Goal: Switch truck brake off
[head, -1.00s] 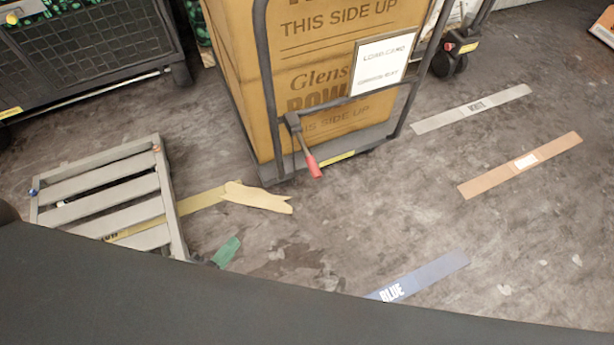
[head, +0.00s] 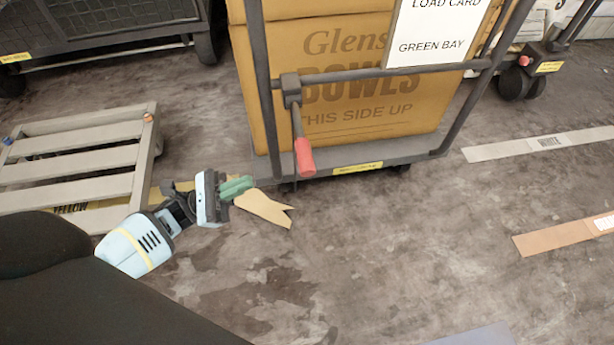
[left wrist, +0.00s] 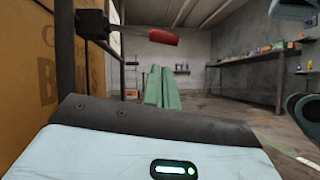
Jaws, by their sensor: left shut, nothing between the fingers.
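The truck is a dark-framed trolley (head: 262,95) carrying a large brown box (head: 340,60). Its brake lever has a dark pivot block on the front frame and a red handle (head: 305,158) hanging down, slightly tilted. In the left wrist view the red handle (left wrist: 163,36) lies nearly level, above and beyond the fingers. My left gripper (head: 246,184) has green fingers, shut and empty. In the head view it is left of and below the red handle, apart from it. The green fingers (left wrist: 162,88) also show in the left wrist view. My right gripper does not show.
A load card (head: 437,33) reading GREEN BAY hangs on the frame. A slatted pallet (head: 72,160) lies at left. Dark mesh carts stand behind at left, another truck at back right.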

